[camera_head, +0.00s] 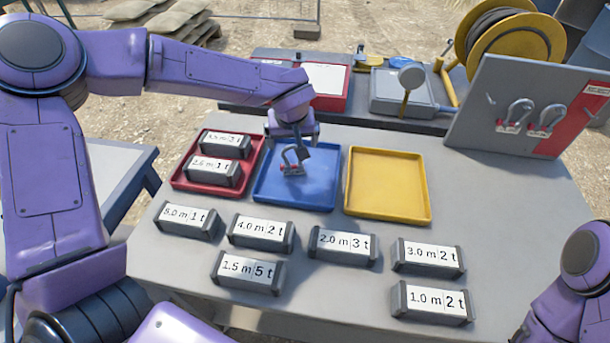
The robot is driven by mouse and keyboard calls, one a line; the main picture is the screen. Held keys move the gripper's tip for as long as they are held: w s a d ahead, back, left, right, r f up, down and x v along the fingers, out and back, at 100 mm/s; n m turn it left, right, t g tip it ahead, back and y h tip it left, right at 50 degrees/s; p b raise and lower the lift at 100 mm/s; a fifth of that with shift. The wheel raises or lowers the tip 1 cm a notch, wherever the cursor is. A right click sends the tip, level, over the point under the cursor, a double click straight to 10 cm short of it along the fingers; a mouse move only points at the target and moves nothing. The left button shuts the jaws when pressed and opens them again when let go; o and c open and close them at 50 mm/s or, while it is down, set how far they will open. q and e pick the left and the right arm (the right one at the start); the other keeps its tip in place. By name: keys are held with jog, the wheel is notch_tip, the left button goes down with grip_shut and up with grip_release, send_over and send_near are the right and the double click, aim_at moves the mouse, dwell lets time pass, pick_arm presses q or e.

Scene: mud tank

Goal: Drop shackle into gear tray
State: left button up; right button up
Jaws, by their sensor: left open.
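A shackle (291,159), grey with a red pin, is in the blue tray (267,200), near the tray's far-middle part. My left gripper (298,152) is over the blue tray, right at the shackle, with its jaws open. Whether the fingers touch the shackle cannot be told. Two more shackles, one left (514,116) and one right (546,121), hang on a grey board with a red strip at the right. My right gripper is out of view; only part of my right arm shows at the lower right.
A red tray (178,184) holds two labelled blocks. A yellow tray (388,185) is empty. Several labelled blocks, such as one marked 2.0 m 3 t (343,246), stand on the grey table (470,200) in front. A yellow cable reel (510,40) stands behind.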

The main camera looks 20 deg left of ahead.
pick_arm(q)
jog(key=v, duration=0.8)
jog(key=shift+s+r, duration=0.2)
jog(key=shift+r, duration=0.1)
jog(key=shift+d, duration=0.1)
